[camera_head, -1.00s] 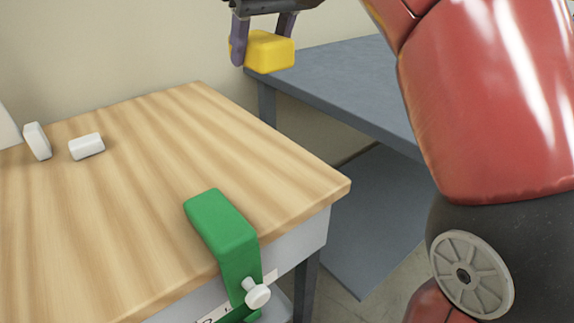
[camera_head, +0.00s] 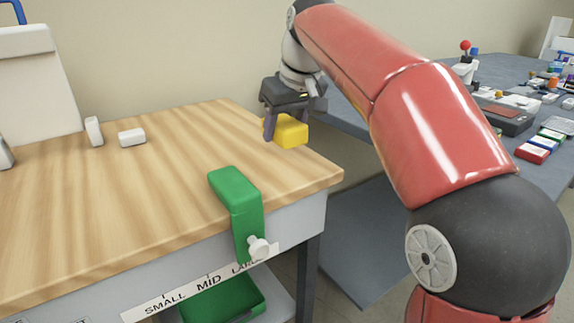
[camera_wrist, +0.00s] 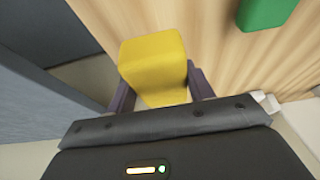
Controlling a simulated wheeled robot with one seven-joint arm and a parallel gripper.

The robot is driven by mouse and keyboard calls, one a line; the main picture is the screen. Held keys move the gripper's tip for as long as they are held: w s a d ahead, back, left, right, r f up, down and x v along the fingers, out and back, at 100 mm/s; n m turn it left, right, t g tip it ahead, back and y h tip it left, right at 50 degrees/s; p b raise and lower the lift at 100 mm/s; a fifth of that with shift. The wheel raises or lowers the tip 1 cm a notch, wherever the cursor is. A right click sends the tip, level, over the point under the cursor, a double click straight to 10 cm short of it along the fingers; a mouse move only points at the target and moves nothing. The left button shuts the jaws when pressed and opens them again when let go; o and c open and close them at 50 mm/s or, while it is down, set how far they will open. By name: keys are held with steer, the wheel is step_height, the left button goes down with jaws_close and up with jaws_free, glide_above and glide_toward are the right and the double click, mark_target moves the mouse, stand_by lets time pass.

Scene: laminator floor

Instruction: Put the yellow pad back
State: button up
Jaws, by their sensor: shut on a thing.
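The yellow pad (camera_head: 291,130) is a small rounded block. My gripper (camera_head: 287,130) is shut on it near the far right corner of the wooden table (camera_head: 120,200). In the wrist view the yellow pad (camera_wrist: 154,62) sits between the two dark fingers, with wood behind it on the right and the floor and grey table on the left. I cannot tell whether it touches the tabletop.
A green clamp (camera_head: 236,195) grips the front edge, above a label strip reading SMALL, MID and a partly hidden word. A green tray (camera_head: 222,300) is below. A grey table (camera_head: 490,75) with many small items lies right.

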mark_target(285, 163)
steer(key=shift+f+b, duration=2.4)
steer(key=shift+f, duration=0.25)
steer(key=shift+r, duration=0.2)
steer(key=shift+f, duration=0.1)
steer(key=o, duration=0.6)
steer(key=shift+f, duration=0.15)
steer(key=shift+c, duration=0.2)
steer(key=o, duration=0.5)
steer(key=shift+c, duration=0.2)
